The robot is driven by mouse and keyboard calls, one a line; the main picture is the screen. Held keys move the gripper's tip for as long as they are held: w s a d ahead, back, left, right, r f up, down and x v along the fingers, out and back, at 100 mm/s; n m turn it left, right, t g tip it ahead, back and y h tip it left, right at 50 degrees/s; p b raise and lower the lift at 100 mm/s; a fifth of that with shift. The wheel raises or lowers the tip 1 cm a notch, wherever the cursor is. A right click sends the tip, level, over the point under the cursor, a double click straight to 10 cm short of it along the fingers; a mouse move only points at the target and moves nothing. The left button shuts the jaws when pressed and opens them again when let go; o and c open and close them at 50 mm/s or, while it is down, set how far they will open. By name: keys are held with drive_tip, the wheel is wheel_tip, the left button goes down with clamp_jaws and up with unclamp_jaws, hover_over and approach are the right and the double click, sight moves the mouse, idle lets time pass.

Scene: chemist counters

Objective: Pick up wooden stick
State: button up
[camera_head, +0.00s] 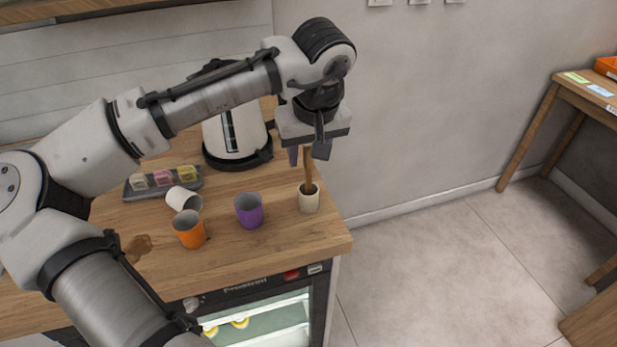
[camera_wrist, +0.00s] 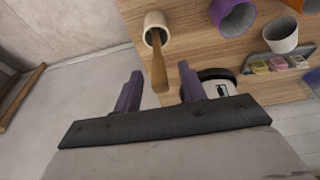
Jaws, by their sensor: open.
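The wooden stick (camera_head: 308,166) stands upright in a small cream cup (camera_head: 309,201) near the right end of the wooden counter. In the wrist view the stick (camera_wrist: 159,72) rises from the cream cup (camera_wrist: 155,22), and its top end lies between the two purple fingertips. My gripper (camera_head: 307,153) is above the cup, pointing down, with its fingers at the stick's upper part; it also shows in the wrist view (camera_wrist: 160,78). The fingers are apart, with gaps visible on both sides of the stick. The stick's top is partly hidden by the gripper in the head view.
A purple cup (camera_head: 249,211), an orange cup (camera_head: 189,231) and a tipped white cup (camera_head: 183,199) are left of the cream cup. A white kettle (camera_head: 236,136) and a tray (camera_head: 137,193) of small packets stand behind. The counter's right edge is close to the cream cup.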

sight(308, 179)
drive_tip(key=shift+x, duration=1.5)
drive_tip(key=shift+c, duration=0.4)
clamp_jaws()
drive_tip(key=shift+r, duration=0.15)
